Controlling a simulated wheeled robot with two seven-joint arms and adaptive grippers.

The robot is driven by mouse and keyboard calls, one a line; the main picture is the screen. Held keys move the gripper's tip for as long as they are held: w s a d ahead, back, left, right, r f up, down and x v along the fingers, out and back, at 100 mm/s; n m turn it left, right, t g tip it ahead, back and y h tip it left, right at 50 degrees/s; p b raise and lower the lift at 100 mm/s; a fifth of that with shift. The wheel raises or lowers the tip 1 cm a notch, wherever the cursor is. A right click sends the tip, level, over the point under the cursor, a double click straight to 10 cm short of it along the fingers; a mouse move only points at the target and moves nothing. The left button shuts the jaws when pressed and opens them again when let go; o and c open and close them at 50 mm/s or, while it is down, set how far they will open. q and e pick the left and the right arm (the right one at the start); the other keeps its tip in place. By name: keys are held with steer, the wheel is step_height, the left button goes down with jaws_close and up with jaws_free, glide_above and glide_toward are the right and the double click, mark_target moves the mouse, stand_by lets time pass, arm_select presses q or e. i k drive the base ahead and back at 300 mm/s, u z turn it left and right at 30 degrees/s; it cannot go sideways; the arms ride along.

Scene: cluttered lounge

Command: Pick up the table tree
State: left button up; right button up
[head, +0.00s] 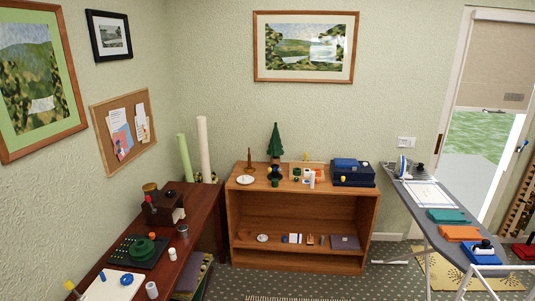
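The table tree (275,142) is a small dark green conifer shape. It stands upright on top of the wooden shelf unit (303,203) against the far wall, toward the left half of its top. Small dark and coloured items stand just in front of its base and partly hide it. Neither of my grippers shows in the head view.
A dark wooden table (205,207) with several items runs along the left. An ironing board (433,222) with an iron (403,166) and folded cloths stands at the right. The shelf top also bears a white dish (245,180) and dark blue boxes (352,174). Carpeted floor shows between them.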

mark_target(275, 146)
steer(key=z, duration=0.1)
steer(key=i, duration=2)
steer(key=z, duration=0.45)
steer(key=i, duration=2.1)
steer(key=z, duration=0.25)
